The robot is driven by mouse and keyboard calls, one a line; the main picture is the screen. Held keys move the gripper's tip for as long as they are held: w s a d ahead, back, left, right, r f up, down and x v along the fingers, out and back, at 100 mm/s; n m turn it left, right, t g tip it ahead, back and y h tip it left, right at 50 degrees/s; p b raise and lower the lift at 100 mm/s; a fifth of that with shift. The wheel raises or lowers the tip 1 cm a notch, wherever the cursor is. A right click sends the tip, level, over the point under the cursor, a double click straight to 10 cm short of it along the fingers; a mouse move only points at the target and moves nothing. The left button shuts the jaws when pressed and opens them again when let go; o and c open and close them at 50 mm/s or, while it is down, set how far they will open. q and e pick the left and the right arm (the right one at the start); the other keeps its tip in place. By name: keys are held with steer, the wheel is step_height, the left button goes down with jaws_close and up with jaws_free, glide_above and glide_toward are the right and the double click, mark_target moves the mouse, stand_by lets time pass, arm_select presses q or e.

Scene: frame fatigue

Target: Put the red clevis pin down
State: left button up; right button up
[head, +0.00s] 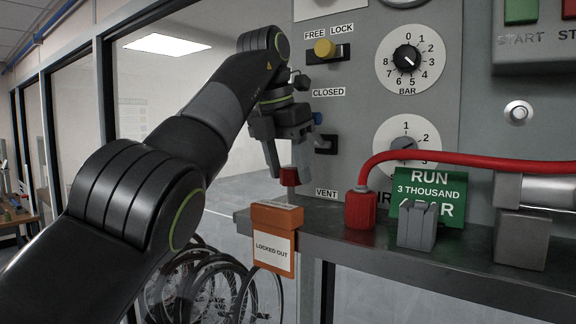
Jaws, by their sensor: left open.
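A small red piece (289,177), which looks like the red clevis pin, shows just below and between the fingertips of my left gripper (289,170). The gripper points down and is open, with one finger on each side of the red piece. I cannot tell whether a finger touches it. The rest of the pin is hidden or too small to make out. Below it, an orange block (277,216) with a "LOCKED OUT" label is at the left end of the grey shelf (390,246). My right gripper is not in view.
A red fitting (361,210) with a red hose (460,157) stands on the shelf. Beside it are a green "RUN" sign (428,185), a grey block (416,229) and a metal cylinder mount (522,240). The control panel (360,105) rises behind.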

arm_select(q)
steer(key=p+v, duration=0.6)
steer(key=v, duration=0.6)
steer(key=shift+p, duration=0.4)
